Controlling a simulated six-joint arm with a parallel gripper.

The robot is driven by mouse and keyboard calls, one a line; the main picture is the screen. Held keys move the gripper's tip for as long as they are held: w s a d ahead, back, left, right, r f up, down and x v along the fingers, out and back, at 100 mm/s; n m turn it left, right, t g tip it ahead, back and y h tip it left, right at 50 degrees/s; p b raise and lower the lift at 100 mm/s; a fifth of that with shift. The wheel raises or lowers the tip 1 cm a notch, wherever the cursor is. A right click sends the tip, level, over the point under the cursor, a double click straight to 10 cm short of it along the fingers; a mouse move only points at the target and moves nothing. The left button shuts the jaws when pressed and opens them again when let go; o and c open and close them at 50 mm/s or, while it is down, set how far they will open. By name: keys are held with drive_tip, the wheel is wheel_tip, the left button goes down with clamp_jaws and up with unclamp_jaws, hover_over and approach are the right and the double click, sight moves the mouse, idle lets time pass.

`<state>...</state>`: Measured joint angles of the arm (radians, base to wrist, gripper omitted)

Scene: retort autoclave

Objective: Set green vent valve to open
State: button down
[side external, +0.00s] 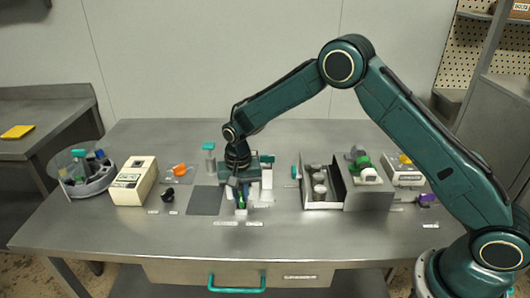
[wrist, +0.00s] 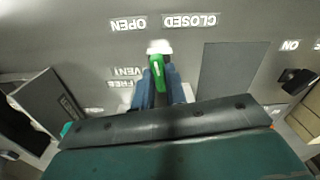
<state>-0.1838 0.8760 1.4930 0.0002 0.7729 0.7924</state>
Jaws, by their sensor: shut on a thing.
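The green vent valve handle (wrist: 158,75) is a narrow green lever in the wrist view, with a white piece (wrist: 159,47) at its upper end. It also shows small under my gripper in the side view (side external: 241,201). My gripper (wrist: 161,82) points down with its two blue-grey fingers on either side of the lever, shut on it. The OPEN label (wrist: 128,24) and CLOSED label (wrist: 189,20) appear upside down above the valve in the wrist view, with the lever between them. The lower part of the valve is hidden by my gripper.
A flat grey square (side external: 205,200) lies left of the valve. An open metal box with cylinders (side external: 322,187) stands to the right. A cream box (side external: 134,182), an orange knob (side external: 180,169) and a black knob (side external: 168,195) stand left. The table front is clear.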

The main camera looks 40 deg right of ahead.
sight(241, 197)
drive_tip(key=n, duration=0.5)
drive_tip(key=shift+r, duration=0.1)
idle(0.4)
drive_tip(key=c, duration=1.4)
unclamp_jaws()
drive_tip(key=shift+c, duration=0.2)
wheel_tip(241, 197, up, 14)
